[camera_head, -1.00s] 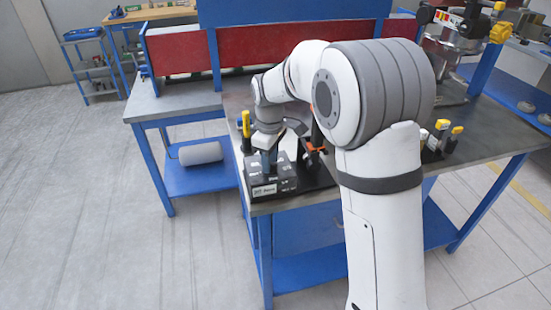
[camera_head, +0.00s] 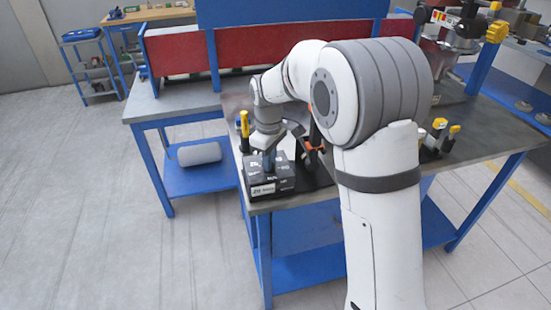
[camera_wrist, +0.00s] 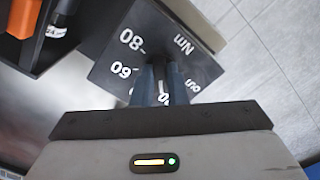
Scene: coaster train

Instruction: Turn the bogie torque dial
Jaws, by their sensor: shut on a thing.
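The torque dial unit (camera_head: 268,184) is a dark grey box with a white label on its front, at the near left corner of the workbench. In the wrist view its dark top face (camera_wrist: 203,70) carries white numbers and "Nm" markings. My gripper (camera_head: 268,160) points down onto the top of the box. In the wrist view my gripper's two blue-grey fingers (camera_wrist: 160,85) are close together over the middle of the marked face, shut on the dial. The dial itself is mostly hidden between the fingers.
A yellow-handled tool (camera_head: 244,125) stands left of my wrist. An orange-and-black tool (camera_head: 313,147) stands in a dark tray to the right. Yellow-topped items (camera_head: 440,135) stand right of my arm. Floor is open left of the bench.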

